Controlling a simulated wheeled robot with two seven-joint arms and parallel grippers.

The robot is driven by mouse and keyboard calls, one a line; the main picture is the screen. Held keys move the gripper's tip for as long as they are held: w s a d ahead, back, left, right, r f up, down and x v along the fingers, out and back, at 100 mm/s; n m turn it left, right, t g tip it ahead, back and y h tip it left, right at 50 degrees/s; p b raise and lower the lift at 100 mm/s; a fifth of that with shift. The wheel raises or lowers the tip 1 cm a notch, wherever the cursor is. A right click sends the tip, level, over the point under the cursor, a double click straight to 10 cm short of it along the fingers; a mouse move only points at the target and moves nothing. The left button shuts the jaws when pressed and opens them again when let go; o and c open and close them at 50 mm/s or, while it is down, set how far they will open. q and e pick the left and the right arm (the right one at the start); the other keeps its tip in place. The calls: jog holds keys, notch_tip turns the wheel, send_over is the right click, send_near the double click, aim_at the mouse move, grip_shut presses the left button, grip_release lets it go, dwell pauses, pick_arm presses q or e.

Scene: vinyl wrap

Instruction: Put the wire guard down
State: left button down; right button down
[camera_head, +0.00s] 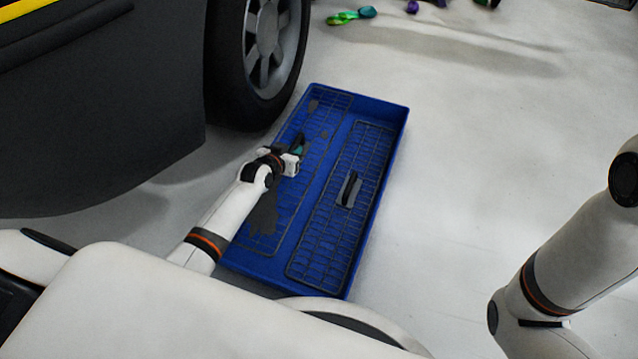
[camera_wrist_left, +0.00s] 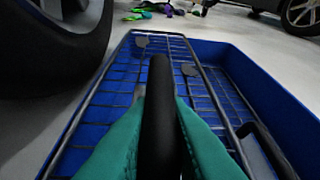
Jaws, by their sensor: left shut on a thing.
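A dark wire guard (camera_head: 263,216) with grey patches lies lengthwise in the left half of a blue tray (camera_head: 378,107). My left gripper (camera_head: 296,157) is over the middle of this guard. In the left wrist view its teal fingers are shut on the guard's black handle (camera_wrist_left: 158,112), with the wire grid stretching out ahead. The guard is within the tray's outline; I cannot tell whether it touches the tray floor. A second wire guard (camera_head: 328,228) with its own dark handle lies beside it in the right half. My right arm shows at the right, but its gripper is out of view.
A dark vehicle (camera_head: 100,120) with a wheel (camera_head: 265,50) stands close to the tray's left side. Small colourful items (camera_head: 350,16) lie on the floor at the back. The pale floor right of the tray is clear.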

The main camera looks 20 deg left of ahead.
pick_arm(q)
notch_tip(320, 180, down, 6)
jog(key=b, duration=0.4)
jog(key=shift+r, duration=0.2)
notch_tip(320, 180, down, 5)
jog(key=b, duration=0.4)
jog(key=shift+r, duration=0.35)
jog(key=c, duration=1.4)
grip_release()
jog(key=shift+o, duration=0.2)
